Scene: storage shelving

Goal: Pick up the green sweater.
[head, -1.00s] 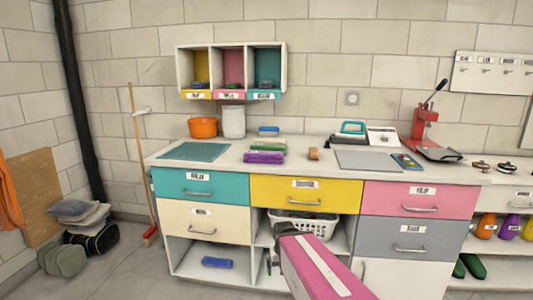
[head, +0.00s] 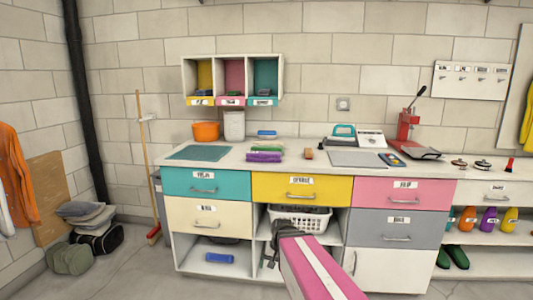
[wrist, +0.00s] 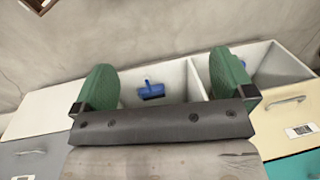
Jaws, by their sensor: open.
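A small folded green cloth (head: 265,149) lies on top of a folded purple cloth (head: 264,157) on the white worktop, above the yellow drawer. It looks like the green sweater, though it is small and its shape is hard to tell. My gripper (wrist: 162,62) shows in the wrist view with its two green fingers spread wide and nothing between them. In the head view my arm is low, in front of the open shelf with the white basket, below the worktop and well short of the cloths. The wrist view does not show the cloths.
The white worktop (head: 232,161) also carries an orange bucket (head: 206,131), a brown block (head: 308,154) and a grey mat (head: 356,159). A white basket (head: 298,220) sits below the yellow drawer (head: 307,188).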

